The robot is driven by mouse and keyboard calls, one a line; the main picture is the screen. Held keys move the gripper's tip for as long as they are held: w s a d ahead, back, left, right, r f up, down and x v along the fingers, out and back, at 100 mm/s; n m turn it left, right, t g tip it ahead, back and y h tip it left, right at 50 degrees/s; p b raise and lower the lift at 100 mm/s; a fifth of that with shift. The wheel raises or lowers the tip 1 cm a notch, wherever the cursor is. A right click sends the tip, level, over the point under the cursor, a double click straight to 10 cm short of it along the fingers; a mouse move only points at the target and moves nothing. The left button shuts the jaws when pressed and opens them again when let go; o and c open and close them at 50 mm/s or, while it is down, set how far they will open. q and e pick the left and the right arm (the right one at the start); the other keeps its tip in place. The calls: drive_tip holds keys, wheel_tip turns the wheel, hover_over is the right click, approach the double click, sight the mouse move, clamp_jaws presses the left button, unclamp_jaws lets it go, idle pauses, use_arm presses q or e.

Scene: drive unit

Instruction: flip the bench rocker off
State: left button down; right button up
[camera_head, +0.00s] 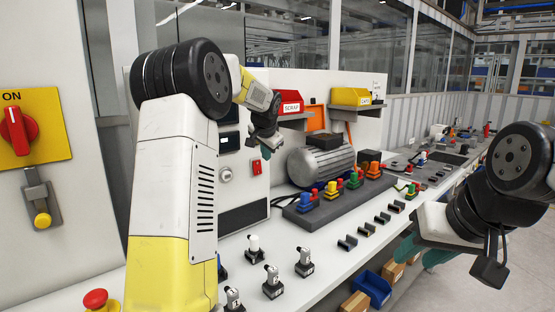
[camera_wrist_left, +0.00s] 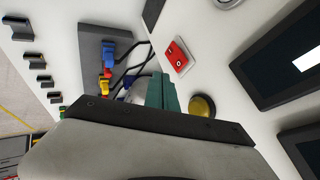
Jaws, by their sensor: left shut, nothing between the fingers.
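The bench rocker (camera_wrist_left: 180,57) is a red switch with white marks in a pale frame, set in the white panel. It also shows small in the head view (camera_head: 257,167). I cannot tell which side is pressed in. My left gripper (camera_head: 266,150) is in front of the panel, just above the rocker in the head view. In the left wrist view its teal fingers (camera_wrist_left: 162,92) are shut and empty, below the rocker and apart from it in the picture. My right gripper (camera_head: 424,254) hangs at the right, away from the panel; its finger gap is unclear.
A round yellowish knob (camera_wrist_left: 203,106) is beside the left fingers. Dark screens (camera_wrist_left: 283,62) are at the right of the wrist view. A grey motor (camera_head: 320,163) and a dark tray (camera_head: 318,214) with coloured connectors stand on the bench. A red bin (camera_head: 290,102) hangs above.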

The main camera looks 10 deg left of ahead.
use_arm(q)
drive_tip(key=w+a+r+v, duration=0.1)
drive_tip(key=v, duration=0.7)
drive_tip(key=shift+a, duration=0.45)
